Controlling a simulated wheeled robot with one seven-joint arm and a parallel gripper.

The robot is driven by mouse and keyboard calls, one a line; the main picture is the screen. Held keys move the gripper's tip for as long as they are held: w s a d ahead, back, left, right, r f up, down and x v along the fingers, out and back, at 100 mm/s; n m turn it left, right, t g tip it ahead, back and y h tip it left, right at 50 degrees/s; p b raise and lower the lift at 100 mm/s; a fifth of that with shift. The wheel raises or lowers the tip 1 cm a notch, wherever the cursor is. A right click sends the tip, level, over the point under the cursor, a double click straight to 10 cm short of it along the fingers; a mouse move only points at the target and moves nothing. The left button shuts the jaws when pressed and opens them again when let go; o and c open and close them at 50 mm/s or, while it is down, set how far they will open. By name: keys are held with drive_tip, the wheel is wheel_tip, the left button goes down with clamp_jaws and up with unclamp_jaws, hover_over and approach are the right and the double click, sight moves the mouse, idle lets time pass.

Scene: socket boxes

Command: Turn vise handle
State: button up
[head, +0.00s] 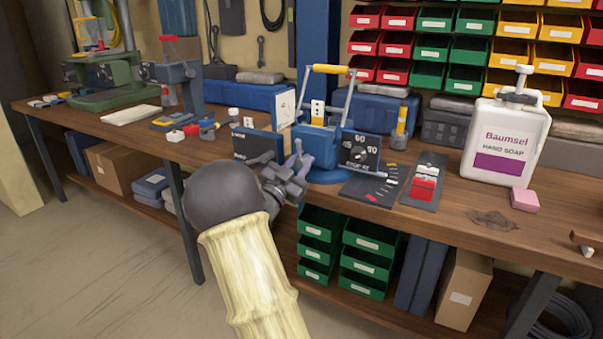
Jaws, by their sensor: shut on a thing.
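A blue vise (318,148) stands on the workbench near its front edge, at the middle of the head view. My gripper (296,172) is at the vise's front left side, its fingers shut. A pale grey-purple piece (298,153) shows at the fingers and looks like part of the vise handle. My gripper and wrist hide most of it, so its angle cannot be told. A raised frame with a yellow grip (330,69) stands above the vise. Dark panels sit on both sides of it, the right one (360,150) with white numbers.
The wooden workbench (455,196) runs across the view. A soap bottle (507,135), a pink block (524,200) and a red-and-white part on a dark plate (424,184) stand right. A green drill press (108,75) is left. Green bins (365,260) sit below.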

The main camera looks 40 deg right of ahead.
drive_tip(key=m+g+b, duration=0.1)
drive_tip(key=m, duration=0.1)
drive_tip(key=m+g, duration=0.1)
drive_tip(key=m, duration=0.1)
drive_tip(key=m+b, duration=0.1)
drive_tip(key=m, duration=0.1)
drive_tip(key=shift+a+f+g+y+b, duration=0.1)
drive_tip(key=shift+f+g+y+b, duration=0.2)
drive_tip(key=shift+f+g+b, duration=0.1)
drive_tip(key=m+g+b, duration=0.1)
drive_tip(key=m, duration=0.2)
drive_tip(key=m+g+y+b, duration=0.1)
drive_tip(key=m, duration=0.2)
drive_tip(key=shift+r+m+y, duration=0.1)
drive_tip(key=shift+m+y, duration=0.2)
drive_tip(key=m+y, duration=0.1)
drive_tip(key=m, duration=0.1)
drive_tip(key=m+y+b, duration=0.1)
drive_tip(key=m, duration=0.2)
drive_tip(key=shift+g, duration=0.3)
drive_tip(key=m+t+y+b, duration=0.1)
drive_tip(key=m+y, duration=0.1)
drive_tip(key=m, duration=0.2)
drive_tip(key=shift+m, duration=0.4)
drive_tip(key=o, duration=1)
drive_tip(key=shift+r, duration=0.1)
